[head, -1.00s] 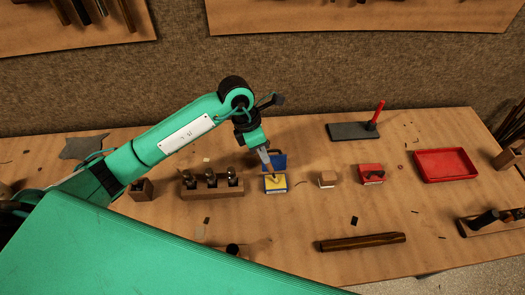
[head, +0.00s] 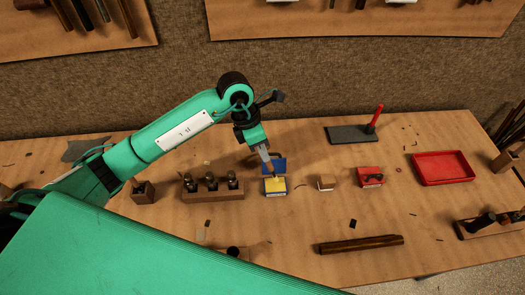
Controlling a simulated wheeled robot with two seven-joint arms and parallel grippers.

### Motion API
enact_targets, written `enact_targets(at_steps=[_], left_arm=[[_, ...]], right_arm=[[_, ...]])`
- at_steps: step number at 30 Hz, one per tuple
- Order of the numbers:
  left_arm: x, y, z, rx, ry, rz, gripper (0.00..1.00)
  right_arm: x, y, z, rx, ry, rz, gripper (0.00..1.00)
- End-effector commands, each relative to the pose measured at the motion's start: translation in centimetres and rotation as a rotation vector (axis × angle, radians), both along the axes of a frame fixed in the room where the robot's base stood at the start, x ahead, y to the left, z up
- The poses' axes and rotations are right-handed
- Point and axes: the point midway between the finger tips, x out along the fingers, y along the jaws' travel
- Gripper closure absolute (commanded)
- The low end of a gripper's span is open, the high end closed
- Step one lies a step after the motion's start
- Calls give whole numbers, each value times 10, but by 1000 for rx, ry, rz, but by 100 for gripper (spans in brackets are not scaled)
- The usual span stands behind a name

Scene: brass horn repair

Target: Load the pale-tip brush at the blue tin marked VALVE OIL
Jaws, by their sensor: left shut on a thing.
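A small blue tin (head: 275,190) with a yellow top face sits near the middle of the bench, a blue panel standing behind it. Its marking is too small to read. My left gripper (head: 264,156) points down just above and behind the tin. It is shut on a slim brown handle, seemingly the brush, whose lower end reaches the tin's yellow area. The tip is too small to tell its colour or whether it touches. My right gripper is not in view.
Left of the tin stands a wooden block (head: 212,189) with several dark pieces. To the right are a wooden block (head: 326,182), a red tin (head: 370,177), a red tray (head: 443,168) and a dark slab with a red post (head: 350,133). A dark wooden bar (head: 360,244) lies in front.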

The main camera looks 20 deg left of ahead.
Motion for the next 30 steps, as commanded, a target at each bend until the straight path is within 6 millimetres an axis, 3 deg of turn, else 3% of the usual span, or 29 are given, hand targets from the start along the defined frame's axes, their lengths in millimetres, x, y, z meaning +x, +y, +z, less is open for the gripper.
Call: enact_targets(at_steps=[14, 30], left_arm=[[0, 0, 40, -1, -1, -1, 100], [0, 0, 42, -1, -1, -1, 100]], right_arm=[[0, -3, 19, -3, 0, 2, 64], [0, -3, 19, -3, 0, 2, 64]])
